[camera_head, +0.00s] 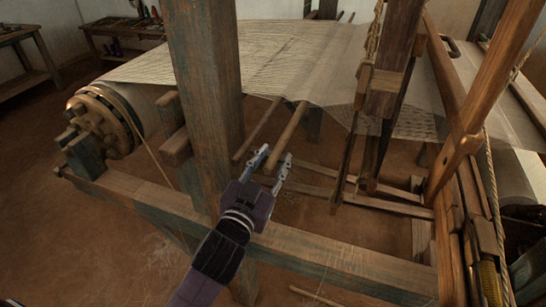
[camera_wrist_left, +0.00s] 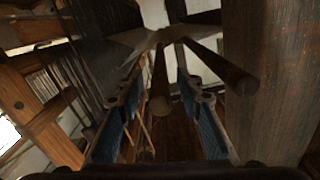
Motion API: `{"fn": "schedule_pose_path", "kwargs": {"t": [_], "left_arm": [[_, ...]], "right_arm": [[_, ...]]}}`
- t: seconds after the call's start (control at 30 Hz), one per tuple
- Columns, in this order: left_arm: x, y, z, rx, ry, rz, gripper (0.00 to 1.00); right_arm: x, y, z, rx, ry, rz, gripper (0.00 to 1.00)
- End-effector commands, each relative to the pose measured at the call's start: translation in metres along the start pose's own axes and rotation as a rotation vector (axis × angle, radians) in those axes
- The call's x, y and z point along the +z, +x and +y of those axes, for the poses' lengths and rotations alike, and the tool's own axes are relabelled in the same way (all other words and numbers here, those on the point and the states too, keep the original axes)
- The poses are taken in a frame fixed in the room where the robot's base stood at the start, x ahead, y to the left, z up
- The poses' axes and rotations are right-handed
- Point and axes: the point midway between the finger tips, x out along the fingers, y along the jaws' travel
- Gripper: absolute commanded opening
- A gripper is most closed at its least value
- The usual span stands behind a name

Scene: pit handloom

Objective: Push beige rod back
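A beige rod (camera_head: 290,132) sticks out toward me from under the warp sheet, just right of a thick wooden post. A darker, thinner rod (camera_head: 259,130) lies to its left, nearer the post. My left gripper (camera_head: 271,163) is below the rods, its two fingers apart, at the near end of the beige rod. In the left wrist view, the beige rod's round end (camera_wrist_left: 160,104) shows between the open blue-padded fingers, with gaps on both sides. The other rod's end (camera_wrist_left: 243,85) is outside the right finger. Whether anything touches the rod is unclear. My right gripper is not in view.
The thick post (camera_head: 206,90) stands close left of my gripper. A horizontal loom beam (camera_head: 330,254) crosses below it. The warp sheet (camera_head: 285,58) spreads above and behind. Upright loom parts and treadle bars (camera_head: 385,204) stand to the right.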

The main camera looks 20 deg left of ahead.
Motion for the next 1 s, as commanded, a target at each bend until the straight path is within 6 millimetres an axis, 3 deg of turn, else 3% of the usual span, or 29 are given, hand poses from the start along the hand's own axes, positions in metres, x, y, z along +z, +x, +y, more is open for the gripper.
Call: {"fn": "schedule_pose_path", "kwargs": {"t": [0.23, 0.53, 0.87, 1.0], "left_arm": [[0.0, 0.001, 0.0, 0.0, 0.0, 0.0, 0.32], [0.0, 0.0, 0.0, 0.0, 0.0, 0.0, 0.0], [0.001, 0.0, -0.001, 0.0, 0.0, -0.001, 0.0], [0.003, 0.001, -0.017, -0.001, 0.003, -0.004, 0.0]], "right_arm": [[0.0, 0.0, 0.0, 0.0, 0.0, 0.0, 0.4], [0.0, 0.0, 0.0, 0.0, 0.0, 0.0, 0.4], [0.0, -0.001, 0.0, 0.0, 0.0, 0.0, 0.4], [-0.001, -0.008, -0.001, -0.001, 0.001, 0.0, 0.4]]}}
